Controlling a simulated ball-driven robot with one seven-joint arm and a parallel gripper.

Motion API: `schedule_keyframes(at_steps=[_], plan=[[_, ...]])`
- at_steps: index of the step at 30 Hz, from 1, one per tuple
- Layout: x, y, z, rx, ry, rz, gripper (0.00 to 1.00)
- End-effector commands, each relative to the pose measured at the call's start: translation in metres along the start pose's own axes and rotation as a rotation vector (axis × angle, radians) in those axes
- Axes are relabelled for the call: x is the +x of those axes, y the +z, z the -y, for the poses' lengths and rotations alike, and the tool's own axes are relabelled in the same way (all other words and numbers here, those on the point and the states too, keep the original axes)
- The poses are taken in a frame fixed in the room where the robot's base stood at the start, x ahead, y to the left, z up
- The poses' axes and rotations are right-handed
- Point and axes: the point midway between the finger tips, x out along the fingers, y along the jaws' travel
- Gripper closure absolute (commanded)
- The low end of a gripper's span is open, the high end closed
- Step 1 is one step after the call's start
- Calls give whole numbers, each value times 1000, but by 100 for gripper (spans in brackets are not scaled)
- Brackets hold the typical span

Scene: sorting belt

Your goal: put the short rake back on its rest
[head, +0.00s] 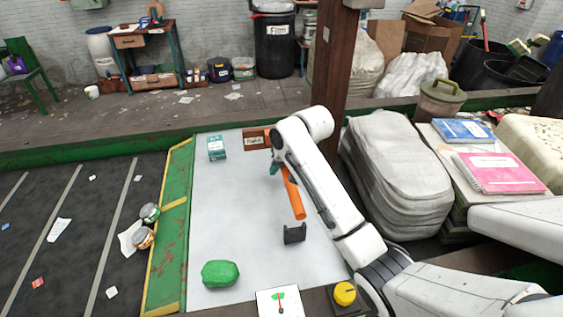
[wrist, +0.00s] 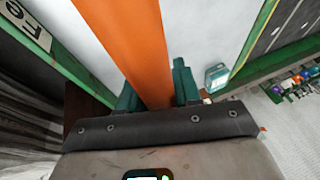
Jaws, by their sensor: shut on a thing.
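The short rake shows as a thick orange handle (head: 293,195), slanting down to the right over the pale table top. It also shows in the wrist view (wrist: 130,45), running from between the fingers to the top edge. My gripper (head: 276,168) has teal fingers closed on the handle near its upper end; in the wrist view my gripper (wrist: 155,88) has one finger on each side of it. The rake's head is not visible. A small dark two-pronged bracket (head: 294,236), seemingly the rest, stands on the table below the handle's lower end, apart from it in the picture.
A green lump (head: 220,273) lies at the table's front left, and a teal box (head: 217,147) stands at the back. A labelled wooden block (head: 255,139) and a brown post (head: 334,60) are behind my gripper. A green rail (head: 172,225) edges the left side. The table's middle left is clear.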

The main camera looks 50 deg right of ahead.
Motion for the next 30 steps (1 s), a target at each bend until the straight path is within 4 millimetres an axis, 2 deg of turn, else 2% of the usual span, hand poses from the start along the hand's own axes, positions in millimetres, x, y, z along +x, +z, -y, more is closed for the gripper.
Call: schedule_keyframes(at_steps=[9,30], plan=[[29,10,-9,0,-1,-5,100],[73,28,-22,0,-2,-3,100]])
